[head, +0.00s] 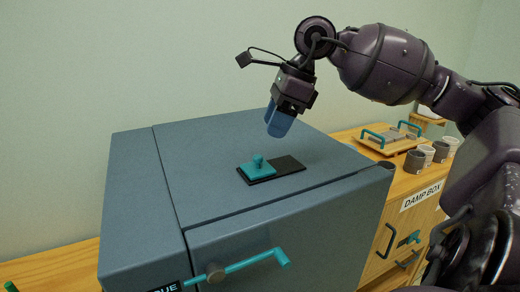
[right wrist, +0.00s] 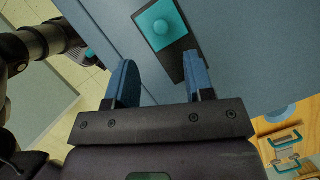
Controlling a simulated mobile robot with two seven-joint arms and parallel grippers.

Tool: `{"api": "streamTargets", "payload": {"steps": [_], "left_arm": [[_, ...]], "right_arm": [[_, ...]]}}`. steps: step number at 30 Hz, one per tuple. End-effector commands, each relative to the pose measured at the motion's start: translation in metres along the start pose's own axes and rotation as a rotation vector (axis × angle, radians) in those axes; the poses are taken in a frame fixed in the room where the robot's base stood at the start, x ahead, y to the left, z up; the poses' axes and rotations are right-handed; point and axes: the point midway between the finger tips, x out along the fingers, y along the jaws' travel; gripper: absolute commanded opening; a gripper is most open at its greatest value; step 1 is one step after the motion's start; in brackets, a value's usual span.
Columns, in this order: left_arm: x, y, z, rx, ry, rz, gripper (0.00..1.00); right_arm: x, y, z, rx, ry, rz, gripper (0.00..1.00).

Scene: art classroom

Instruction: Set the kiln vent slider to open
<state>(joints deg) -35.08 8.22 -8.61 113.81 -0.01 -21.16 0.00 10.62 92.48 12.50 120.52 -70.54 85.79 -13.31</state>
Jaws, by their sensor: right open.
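The kiln (head: 270,225) is a blue-grey box with a flat top. On its top lies a black vent slot plate (head: 290,166) with a teal slider (head: 257,168) that has a small round knob. The slider sits at the left end of the plate, and the black part to its right is bare. My right gripper (head: 279,122) is above and behind the plate, apart from it. In the right wrist view the slider (right wrist: 160,24) and plate (right wrist: 190,62) lie beyond my open, empty fingers (right wrist: 160,85). My left gripper is not in view.
A teal door handle (head: 250,264) sticks out from the kiln front. To the right, a wooden cabinet labelled DAMP BOX (head: 421,196) carries a tray (head: 390,138) with teal handles and several cups (head: 415,162). The rest of the kiln top is clear.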

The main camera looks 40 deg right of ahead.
Motion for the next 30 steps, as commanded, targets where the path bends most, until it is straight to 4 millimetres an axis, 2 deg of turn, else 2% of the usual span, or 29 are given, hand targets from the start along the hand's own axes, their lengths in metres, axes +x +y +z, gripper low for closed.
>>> {"api": "streamTargets", "payload": {"steps": [6, 12, 18, 26, 30], "left_arm": [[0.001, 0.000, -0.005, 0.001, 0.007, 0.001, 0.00], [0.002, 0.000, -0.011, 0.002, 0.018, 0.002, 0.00], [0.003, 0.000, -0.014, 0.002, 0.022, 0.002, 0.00], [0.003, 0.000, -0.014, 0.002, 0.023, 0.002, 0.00], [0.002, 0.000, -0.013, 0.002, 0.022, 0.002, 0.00]], "right_arm": [[0.037, 0.001, 0.001, 0.000, -0.002, 0.003, 0.48], [0.061, 0.000, 0.001, -0.001, -0.002, 0.002, 0.48], [0.071, 0.001, 0.001, 0.000, -0.002, 0.001, 0.48], [0.072, 0.000, 0.000, 0.000, -0.001, 0.001, 0.48], [0.072, 0.000, 0.000, 0.000, 0.000, 0.001, 0.27]]}}
